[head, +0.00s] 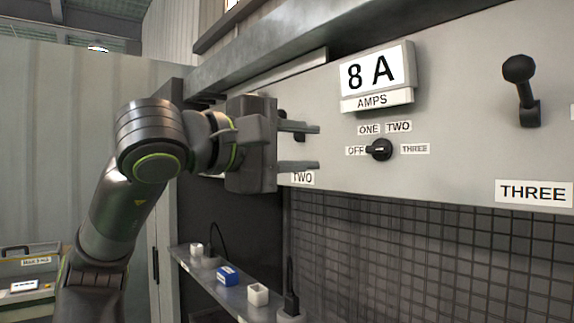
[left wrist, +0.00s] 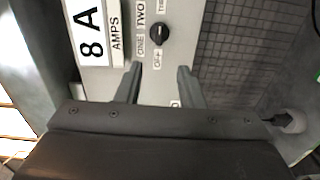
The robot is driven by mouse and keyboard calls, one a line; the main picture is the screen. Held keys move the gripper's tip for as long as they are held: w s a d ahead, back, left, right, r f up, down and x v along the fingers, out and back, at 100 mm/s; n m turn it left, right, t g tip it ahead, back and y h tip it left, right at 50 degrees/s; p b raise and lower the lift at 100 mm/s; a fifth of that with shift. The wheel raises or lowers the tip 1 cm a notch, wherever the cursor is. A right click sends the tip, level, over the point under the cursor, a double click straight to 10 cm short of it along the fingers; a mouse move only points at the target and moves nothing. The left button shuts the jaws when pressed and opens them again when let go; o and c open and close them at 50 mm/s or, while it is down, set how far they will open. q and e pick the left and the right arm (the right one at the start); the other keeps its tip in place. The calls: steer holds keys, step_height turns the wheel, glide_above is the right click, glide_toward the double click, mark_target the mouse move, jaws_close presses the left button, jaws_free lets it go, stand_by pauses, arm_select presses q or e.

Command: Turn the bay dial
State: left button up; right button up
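The bay dial (head: 379,149) is a small black knob on the grey panel, with labels OFF, ONE, TWO and THREE around it. Its pointer appears turned toward OFF. In the left wrist view the dial (left wrist: 159,34) lies ahead of the fingertips, roughly between their lines. My left gripper (head: 318,147) is open and empty, to the left of the dial and apart from it; its two fingers also show in the left wrist view (left wrist: 159,68). My right gripper is in neither view.
An "8 A AMPS" sign (head: 378,76) sits above the dial. A black lever (head: 524,90) stands at the right, above a THREE label (head: 533,192). A shelf (head: 207,279) below holds small blocks, including a blue one (head: 227,276). Dark mesh (head: 430,260) lies below the panel.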

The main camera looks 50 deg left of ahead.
arm_select(q)
steer(key=shift+s+a, duration=0.1)
steer(key=shift+s, duration=1.1)
